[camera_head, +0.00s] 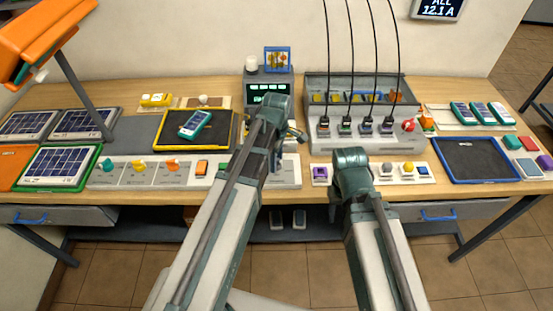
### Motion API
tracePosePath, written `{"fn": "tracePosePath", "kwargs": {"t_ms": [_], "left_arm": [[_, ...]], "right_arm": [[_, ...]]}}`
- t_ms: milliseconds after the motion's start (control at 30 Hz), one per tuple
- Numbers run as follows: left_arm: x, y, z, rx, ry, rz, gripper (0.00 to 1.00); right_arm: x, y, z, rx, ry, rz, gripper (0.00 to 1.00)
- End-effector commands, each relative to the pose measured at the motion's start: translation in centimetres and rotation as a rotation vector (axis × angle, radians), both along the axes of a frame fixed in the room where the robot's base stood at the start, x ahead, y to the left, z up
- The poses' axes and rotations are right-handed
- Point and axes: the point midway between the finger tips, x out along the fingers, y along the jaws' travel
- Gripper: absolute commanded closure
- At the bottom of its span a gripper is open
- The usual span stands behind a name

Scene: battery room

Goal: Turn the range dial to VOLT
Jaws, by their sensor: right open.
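A grey meter box (268,84) with a dark, green-lit display stands at the back middle of the bench. My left arm crosses in front of it and hides its lower part. No dial marked VOLT can be made out; it may be behind my arm. My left gripper (291,132) is at the meter's lower right; its fingers are small and partly hidden, so I cannot tell if it is open or touching anything. My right gripper (350,163) is open, over the bench's front strip, before the charging rack; its fingers are mostly hidden by the wrist.
The grey charging rack (318,132) with hanging black cables stands right of the meter. A control panel (150,178) with small knobs lies left. A yellow-edged tray (165,145) holds a teal device (195,124). A blue-edged tray (470,155) is at right. An orange lamp (40,40) overhangs the left.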

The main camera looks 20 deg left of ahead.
Motion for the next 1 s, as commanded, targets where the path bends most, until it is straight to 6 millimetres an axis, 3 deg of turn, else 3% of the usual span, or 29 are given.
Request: {"fn": "tracePosePath", "kwargs": {"t_ms": [100, 567, 767, 1000], "left_arm": [[0.0, 0.0, 0.0, 0.000, 0.000, -0.001, 0.19], [0.0, 0.0, 0.7, 0.000, 0.000, -0.001, 0.19], [0.0, 0.0, 2.6, 0.000, 0.000, -0.001, 0.19], [0.0, 0.0, 6.3, 0.000, 0.000, -0.001, 0.19]], "right_arm": [[0.0, 0.0, 0.0, 0.000, 0.000, 0.000, 0.50], [0.0, 0.0, 0.7, 0.000, 0.000, 0.000, 0.50], [0.0, 0.0, 2.6, 0.000, 0.000, 0.000, 0.50], [0.0, 0.0, 6.3, 0.000, 0.000, 0.000, 0.50]]}}
